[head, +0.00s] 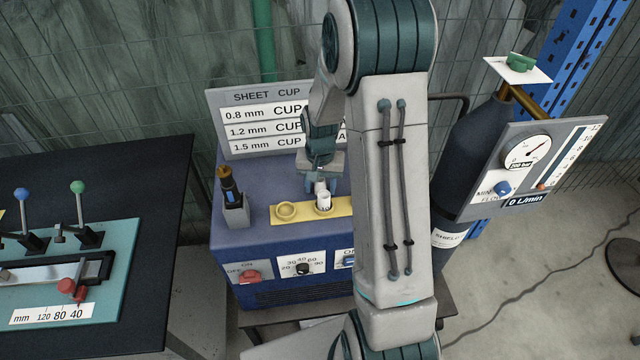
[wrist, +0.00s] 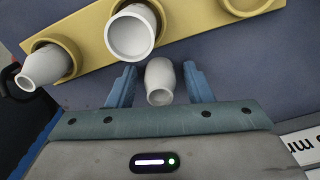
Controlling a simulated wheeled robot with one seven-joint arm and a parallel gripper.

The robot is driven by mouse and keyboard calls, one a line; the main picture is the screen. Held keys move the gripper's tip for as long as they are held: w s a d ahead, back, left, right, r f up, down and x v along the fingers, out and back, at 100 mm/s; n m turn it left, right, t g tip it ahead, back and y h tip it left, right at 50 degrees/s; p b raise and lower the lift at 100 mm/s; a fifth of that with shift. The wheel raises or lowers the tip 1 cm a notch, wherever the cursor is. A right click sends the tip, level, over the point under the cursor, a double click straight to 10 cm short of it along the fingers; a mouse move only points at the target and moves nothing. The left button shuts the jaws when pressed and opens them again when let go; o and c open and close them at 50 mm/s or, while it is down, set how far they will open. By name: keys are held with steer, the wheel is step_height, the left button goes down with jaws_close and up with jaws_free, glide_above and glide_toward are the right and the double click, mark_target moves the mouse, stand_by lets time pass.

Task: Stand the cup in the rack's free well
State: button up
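My gripper (wrist: 160,80) has its two blue fingers apart, with a small white tapered cup (wrist: 160,82) between them. Visible gaps separate the cup from both fingers. The cup's narrow open end faces the wrist camera. In the head view my gripper (head: 322,184) hangs over the yellow rack (head: 343,211), partly hiding what is below it. In the wrist view the rack (wrist: 92,75) runs across the top. Its right well (wrist: 245,4) is empty; this free well is at the rack's left end in the head view (head: 286,211).
A wider white cup (wrist: 131,33) stands in the rack's middle well and a narrow white cup (wrist: 43,68) in its left well, in the wrist view. A torch in a grey holder (head: 236,213) stands left of the rack. A sign (head: 262,115) rises behind. My arm hides the rack's right end.

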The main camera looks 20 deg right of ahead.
mark_target(320, 180)
steer(key=shift+r, duration=0.15)
step_height(320, 180, up, 11)
steer(key=shift+f+b, duration=0.1)
steer(key=shift+b, duration=0.4)
steer(key=s+a+r+n+t, duration=0.1)
steer(key=s+r, duration=0.3)
steer(key=s, duration=0.5)
steer(key=s+a+r+n+t, duration=0.2)
steer(key=s+a+r+n, duration=0.2)
steer(key=s, duration=0.6)
steer(key=shift+a+r, duration=0.3)
steer(key=shift+r, duration=0.35)
steer(key=shift+s+a+t, duration=0.1)
steer(key=shift+s+t, duration=0.2)
steer(key=shift+c, duration=0.2)
steer(key=shift+s+f, duration=0.1)
steer(key=shift+s, duration=0.05)
steer(key=c, duration=0.3)
steer(key=shift+a, duration=0.1)
